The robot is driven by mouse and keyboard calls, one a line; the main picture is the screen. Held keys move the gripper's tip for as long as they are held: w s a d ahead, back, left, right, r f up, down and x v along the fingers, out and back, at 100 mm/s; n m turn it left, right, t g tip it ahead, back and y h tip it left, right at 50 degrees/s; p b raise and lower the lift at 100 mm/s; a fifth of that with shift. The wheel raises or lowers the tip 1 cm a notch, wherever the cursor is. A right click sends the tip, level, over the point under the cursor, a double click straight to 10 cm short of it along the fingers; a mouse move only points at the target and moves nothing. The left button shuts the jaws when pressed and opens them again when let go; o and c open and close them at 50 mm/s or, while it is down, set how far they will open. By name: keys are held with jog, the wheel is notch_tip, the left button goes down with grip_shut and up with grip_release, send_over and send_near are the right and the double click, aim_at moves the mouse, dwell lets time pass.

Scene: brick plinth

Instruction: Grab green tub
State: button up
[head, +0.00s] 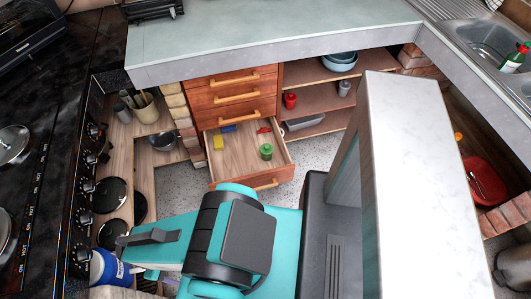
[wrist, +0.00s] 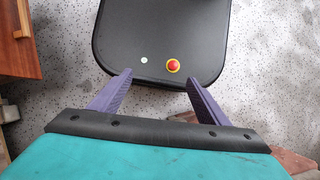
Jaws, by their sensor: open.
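The green tub (head: 266,151) stands upright in the open drawer (head: 238,153), toward its right front side. It is a small cylinder with a narrower top. My gripper (wrist: 158,80) is open and empty in the wrist view, its two purple fingers spread apart. It points down over the black top of my own base, away from the drawer. The tub does not show in the wrist view. In the head view my teal arm is in front of the drawer, and the gripper's fingers are mostly hidden.
A yellow block (head: 218,142), a blue block (head: 229,129) and a red item (head: 264,130) lie in the same drawer. The countertop (head: 270,40) overhangs the drawers. A red can (head: 290,100) stands on the shelf at right. Speckled floor (head: 181,187) is clear left of the drawer.

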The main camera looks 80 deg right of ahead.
jog(key=shift+o, duration=1.1)
jog(key=shift+a+n, duration=0.25)
jog(key=shift+n, duration=0.15)
jog(key=w+d+f+n+g+h+b, duration=0.15)
jog(key=w+d+n+h+b, duration=0.35)
jog(key=d, duration=0.8)
jog(key=w+d+f+n+h+b, duration=0.1)
jog(key=w+d+f+n+b, duration=0.15)
jog(key=d+b, duration=0.75)
jog(key=w+d+f+n+g+h+b, duration=0.1)
jog(key=w+d+f+n+h+b, duration=0.25)
jog(key=d, duration=1.25)
jog(key=s+d+f+m+g+b, duration=0.15)
jog(key=s+d+b, duration=0.3)
jog(key=d, duration=0.45)
jog(key=s+d+f+m+g+b, duration=0.1)
jog(key=s+d+m+b, duration=0.15)
jog(key=d+b, duration=0.5)
jog(key=s+d+f+m+g+y+b, duration=0.1)
jog(key=s+d+b, duration=0.3)
jog(key=s, duration=0.4)
jog(key=s+d+f+m+g+y+b, duration=0.1)
jog(key=s+d+f+m+y+b, duration=0.1)
jog(key=s+d, duration=0.5)
jog(key=f+b, duration=0.1)
jog(key=b, duration=0.1)
jog(key=shift+s+f+b, duration=0.35)
jog(key=shift+s+f, duration=0.05)
